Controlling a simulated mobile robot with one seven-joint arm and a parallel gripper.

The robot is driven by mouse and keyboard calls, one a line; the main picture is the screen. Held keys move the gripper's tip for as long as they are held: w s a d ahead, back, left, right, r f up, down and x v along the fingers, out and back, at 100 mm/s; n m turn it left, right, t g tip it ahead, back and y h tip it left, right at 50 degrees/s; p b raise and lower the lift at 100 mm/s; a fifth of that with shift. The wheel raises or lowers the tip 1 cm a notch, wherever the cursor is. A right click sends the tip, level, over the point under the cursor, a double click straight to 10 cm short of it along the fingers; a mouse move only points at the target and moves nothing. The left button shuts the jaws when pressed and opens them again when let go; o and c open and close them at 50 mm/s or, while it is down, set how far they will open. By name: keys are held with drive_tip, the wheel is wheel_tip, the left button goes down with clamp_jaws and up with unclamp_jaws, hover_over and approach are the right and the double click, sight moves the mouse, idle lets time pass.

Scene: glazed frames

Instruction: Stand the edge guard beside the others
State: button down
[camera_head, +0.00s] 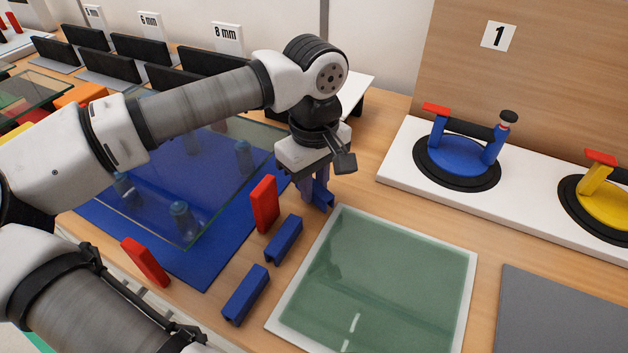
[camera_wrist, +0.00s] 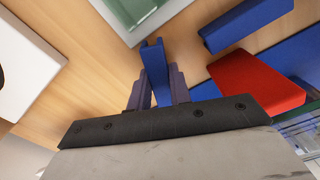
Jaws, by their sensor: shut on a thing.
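My gripper (camera_head: 314,190) points down beside the far left corner of the green glass sheet. Its fingers, which also show in the wrist view (camera_wrist: 158,95), are shut on a blue edge guard (camera_head: 325,197). In the wrist view the held guard (camera_wrist: 155,68) is between the two fingers. Its lower end is close to the table; I cannot tell if it touches. Two other blue edge guards, a farther one (camera_head: 284,239) and a nearer one (camera_head: 245,294), lie on the wood in a row left of the green glass. The farther one shows in the wrist view (camera_wrist: 245,22).
A red block (camera_head: 264,204) stands close left of my gripper; another (camera_head: 145,262) is farther left. Blue-tinted glass (camera_head: 190,200) lies over suction posts on a blue mat (camera_head: 207,280). The green glass (camera_head: 385,280) lies on a pale base. A white board (camera_head: 400,170) holds suction lifters at right.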

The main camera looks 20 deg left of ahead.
drive_tip(key=shift+f+b, duration=0.3)
drive_tip(key=shift+f, duration=0.05)
drive_tip(key=c, duration=1.2)
unclamp_jaws()
drive_tip(key=shift+r, duration=0.1)
wheel_tip(320, 180, up, 14)
